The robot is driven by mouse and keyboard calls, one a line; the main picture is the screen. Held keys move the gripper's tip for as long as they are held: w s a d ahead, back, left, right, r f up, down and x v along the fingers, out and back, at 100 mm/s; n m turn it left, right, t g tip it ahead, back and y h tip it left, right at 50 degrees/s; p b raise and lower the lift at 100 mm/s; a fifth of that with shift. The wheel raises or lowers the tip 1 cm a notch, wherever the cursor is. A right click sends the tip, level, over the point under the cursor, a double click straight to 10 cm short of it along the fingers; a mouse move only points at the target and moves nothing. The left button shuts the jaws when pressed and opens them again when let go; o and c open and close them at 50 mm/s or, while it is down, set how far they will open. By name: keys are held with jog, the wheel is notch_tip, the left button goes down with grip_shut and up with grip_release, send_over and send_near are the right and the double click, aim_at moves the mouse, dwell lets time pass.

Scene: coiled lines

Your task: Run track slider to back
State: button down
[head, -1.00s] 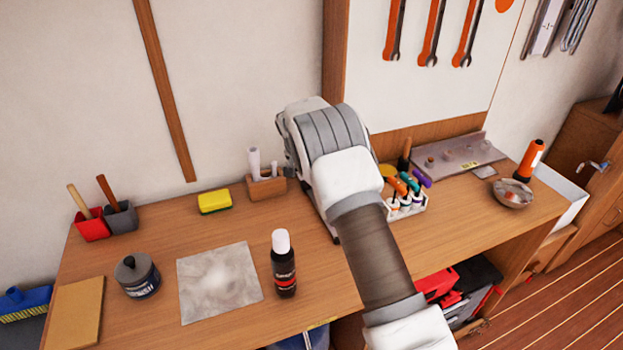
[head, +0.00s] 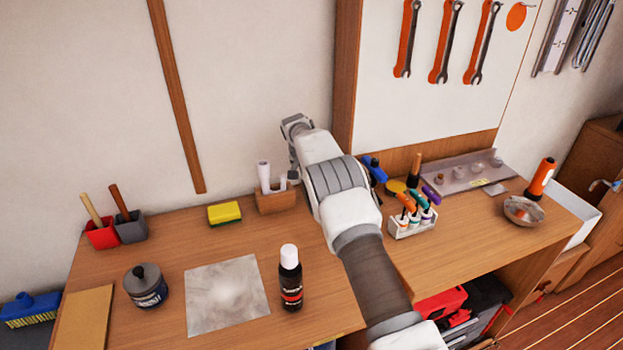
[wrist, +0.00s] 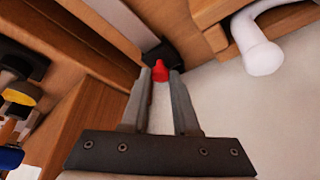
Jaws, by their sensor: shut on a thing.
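The track slider shows in the wrist view as a small red knob (wrist: 160,72) on a black block (wrist: 161,54). The block sits at the end of a pale grey strip (wrist: 118,22), which looks like the track, beside a wooden edge. My gripper (wrist: 160,76) has its two fingers on either side of the red knob and is shut on it. In the head view my arm reaches over the bench towards the wall, and the slider and fingertips are hidden there.
A wooden holder with white rolls (head: 276,199) stands left of my arm, and a screwdriver rack (head: 411,222) to its right. A black bottle (head: 290,281) and yellow sponge (head: 225,213) are on the bench. A wooden post (head: 346,90) rises close behind my arm.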

jog(key=c, duration=0.7)
grip_release()
jog(key=shift+o, duration=0.2)
jog(key=v, duration=1.7)
jog(key=shift+r, duration=0.2)
jog(key=shift+s, duration=0.1)
